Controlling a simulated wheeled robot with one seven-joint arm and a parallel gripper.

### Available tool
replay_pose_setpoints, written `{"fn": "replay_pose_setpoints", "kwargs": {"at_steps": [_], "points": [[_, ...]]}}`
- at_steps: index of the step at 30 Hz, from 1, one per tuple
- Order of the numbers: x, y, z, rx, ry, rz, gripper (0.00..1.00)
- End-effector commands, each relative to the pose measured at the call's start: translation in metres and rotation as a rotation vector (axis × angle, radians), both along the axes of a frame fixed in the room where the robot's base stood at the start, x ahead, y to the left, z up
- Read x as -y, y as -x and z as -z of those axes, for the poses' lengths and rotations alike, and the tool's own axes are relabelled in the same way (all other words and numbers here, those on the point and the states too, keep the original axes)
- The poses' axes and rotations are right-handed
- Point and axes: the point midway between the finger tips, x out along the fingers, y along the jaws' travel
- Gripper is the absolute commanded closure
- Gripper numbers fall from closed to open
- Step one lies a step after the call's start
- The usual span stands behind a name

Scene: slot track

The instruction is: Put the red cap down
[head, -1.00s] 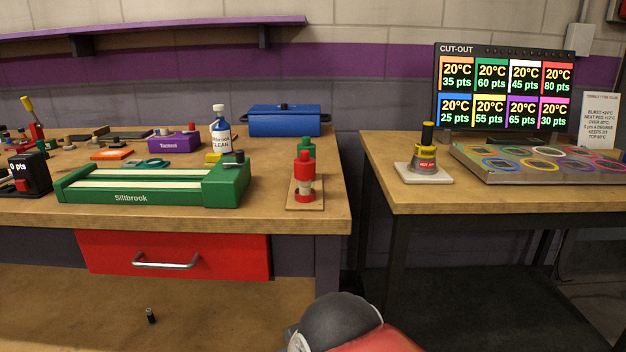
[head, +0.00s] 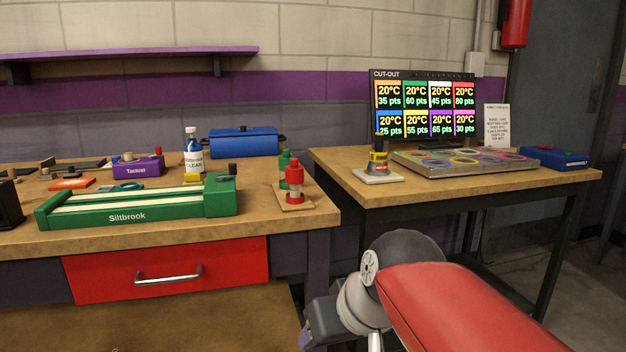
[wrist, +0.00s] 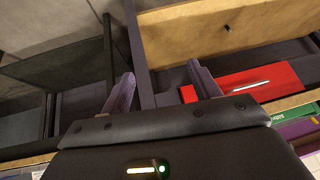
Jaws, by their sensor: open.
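The cap does not show in the wrist view.
The red drawer (head: 165,272) is below the bench top (head: 255,228). A second table (head: 440,200) stands to the right across a gap.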

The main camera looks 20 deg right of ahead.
Motion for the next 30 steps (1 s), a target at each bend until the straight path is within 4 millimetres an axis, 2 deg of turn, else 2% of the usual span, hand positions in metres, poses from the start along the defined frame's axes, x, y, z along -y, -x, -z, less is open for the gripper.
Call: {"fn": "replay_pose_setpoints", "kwargs": {"at_steps": [11,14,21,24,27,30], "points": [[0.004,-0.076,-0.055,0.113,-0.090,-0.097,0.38],[0.008,-0.103,-0.074,0.166,-0.114,-0.139,0.38],[0.034,-0.192,-0.133,0.399,-0.147,-0.306,0.38],[0.045,-0.218,-0.154,0.499,-0.138,-0.380,0.38],[0.052,-0.233,-0.168,0.572,-0.122,-0.433,0.38],[0.055,-0.240,-0.176,0.611,-0.112,-0.464,0.38]]}}
